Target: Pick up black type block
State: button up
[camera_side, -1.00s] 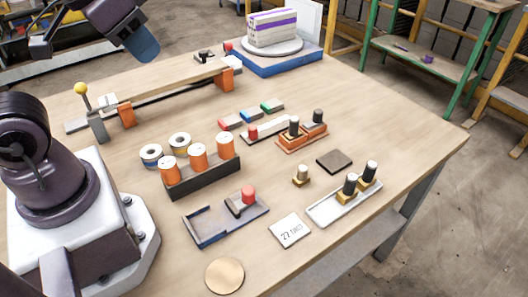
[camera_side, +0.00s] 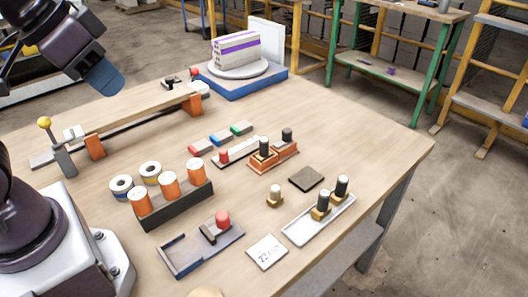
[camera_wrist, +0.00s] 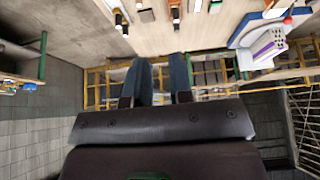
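My gripper (camera_side: 104,80) hangs above the far left of the table, away from the small pieces. Its two blue fingers stand apart with an empty gap in the wrist view (camera_wrist: 161,80). No piece is clearly marked as the black type block. Dark candidates in the side view are a flat dark square (camera_side: 306,179) lying on the table and a dark piece (camera_side: 209,233) beside a red knob (camera_side: 222,218) in a blue-grey tray (camera_side: 183,263). Black-topped pieces (camera_side: 325,198) stand in a white tray (camera_side: 292,235), and others (camera_side: 264,145) on an orange base (camera_side: 285,158).
A dark rack (camera_side: 178,208) holds several orange cylinders. Red, blue and green blocks (camera_side: 220,138) lie behind. A long wooden bar (camera_side: 140,113) on orange supports spans the left. A purple-striped block (camera_side: 236,47) sits on a blue-based turntable (camera_side: 245,84). A white card (camera_side: 267,252) lies in front.

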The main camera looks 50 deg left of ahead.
jog(key=shift+o, duration=1.4)
